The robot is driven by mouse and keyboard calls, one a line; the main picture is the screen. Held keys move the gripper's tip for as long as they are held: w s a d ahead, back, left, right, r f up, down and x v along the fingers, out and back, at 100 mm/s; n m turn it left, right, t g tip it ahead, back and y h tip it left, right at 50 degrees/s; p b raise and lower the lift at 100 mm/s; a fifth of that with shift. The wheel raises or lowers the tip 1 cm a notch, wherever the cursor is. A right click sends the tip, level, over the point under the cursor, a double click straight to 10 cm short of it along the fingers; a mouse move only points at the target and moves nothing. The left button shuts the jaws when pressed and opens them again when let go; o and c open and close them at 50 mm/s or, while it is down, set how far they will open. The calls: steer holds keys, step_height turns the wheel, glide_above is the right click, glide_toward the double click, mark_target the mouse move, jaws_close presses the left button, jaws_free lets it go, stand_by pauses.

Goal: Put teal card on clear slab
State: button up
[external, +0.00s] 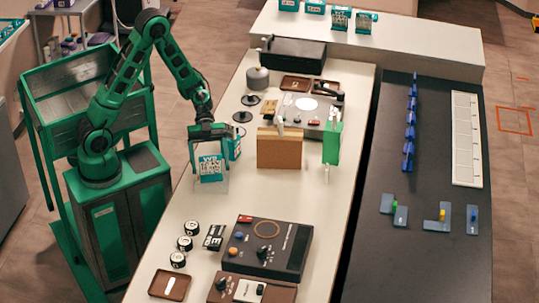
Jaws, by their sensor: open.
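A teal card (210,168) with white lettering stands upright near the left edge of the long white table, below my gripper (209,164). My gripper points down, its fingers open on either side of this card; whether they touch it I cannot tell. A second teal item (234,147) stands just behind and to the right, partly hidden by my gripper. A faint see-through edge shows around the base of the front card; I cannot tell whether it is the clear slab or part of my gripper's fingers. No other clear slab can be made out.
A brown box (280,149) and a green upright panel (332,143) stand to the right. Dark devices (268,246) and small round dials (185,243) occupy the table's front. Several teal cards stand on the back counter (420,40). White table surface (270,190) between is clear.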

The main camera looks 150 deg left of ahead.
mark_target(206, 166)
steer(key=shift+v, duration=1.35)
steer(key=shift+s+d+g, duration=0.45)
steer(key=shift+d+g, duration=0.05)
steer(key=shift+g, duration=0.1)
steer(key=s+d+g, duration=0.1)
steer(key=s+d+n+g, duration=0.1)
steer(key=g, duration=0.1)
steer(key=shift+s+d, duration=0.2)
steer(key=shift+s, duration=0.15)
steer(key=w+d+r+m+g+y, duration=0.2)
steer(key=d+g, duration=0.6)
steer(key=d, duration=1.8)
steer(key=s+d+r+y, duration=0.2)
steer(key=s+d+y, duration=0.1)
steer(key=s+d, duration=0.8)
steer(key=d, duration=0.3)
steer(key=shift+s+d+r+m, duration=0.15)
steer(key=shift+s+d+m, duration=0.1)
steer(key=shift+s+m, duration=0.15)
